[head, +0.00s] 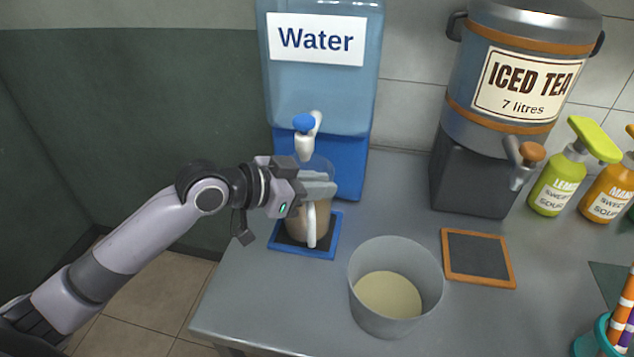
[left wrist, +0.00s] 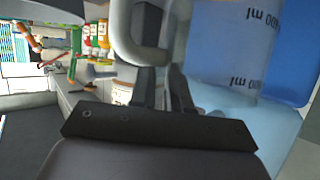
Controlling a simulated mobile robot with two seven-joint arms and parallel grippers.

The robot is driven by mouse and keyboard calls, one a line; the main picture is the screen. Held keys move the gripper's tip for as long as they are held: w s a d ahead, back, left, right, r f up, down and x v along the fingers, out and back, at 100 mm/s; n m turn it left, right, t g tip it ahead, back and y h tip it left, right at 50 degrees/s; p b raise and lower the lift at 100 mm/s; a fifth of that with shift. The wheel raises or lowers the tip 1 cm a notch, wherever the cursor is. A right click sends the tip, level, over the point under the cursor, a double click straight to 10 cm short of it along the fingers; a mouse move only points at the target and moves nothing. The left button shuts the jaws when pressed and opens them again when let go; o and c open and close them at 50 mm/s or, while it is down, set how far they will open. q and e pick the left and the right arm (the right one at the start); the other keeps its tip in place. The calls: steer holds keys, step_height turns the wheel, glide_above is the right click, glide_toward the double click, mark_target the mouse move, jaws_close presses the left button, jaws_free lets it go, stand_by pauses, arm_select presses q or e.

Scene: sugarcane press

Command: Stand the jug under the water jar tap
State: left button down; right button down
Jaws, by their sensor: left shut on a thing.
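The water jar (head: 316,85) stands at the back with a "Water" label. Its white tap with a blue knob (head: 304,122) points down at the front. A clear jug (head: 299,228) with a pale handle (head: 311,226) is upright below the tap, over a blue-framed dark mat (head: 337,236). Whether its base touches the mat is hard to tell. My left gripper (head: 318,187) is shut on the jug near its handle and covers part of its side. The left wrist view shows the jug's marked wall (left wrist: 225,60) and its curved handle (left wrist: 128,45) close up. My right gripper is not in view.
A grey tub (head: 418,272) with pale contents stands to the front right of the jug. An orange-framed mat (head: 478,258) lies below the iced tea urn (head: 515,75). Sauce bottles (head: 560,178) stand at the right. The counter's front left edge is near the jug.

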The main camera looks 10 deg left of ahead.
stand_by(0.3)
arm_select(q)
steer(key=c, duration=1)
jaws_free()
steer(key=shift+f, duration=0.1)
steer(key=shift+c, duration=0.2)
steer(key=v, duration=1.2)
steer(key=shift+b, duration=0.45)
steer(key=shift+a, duration=0.1)
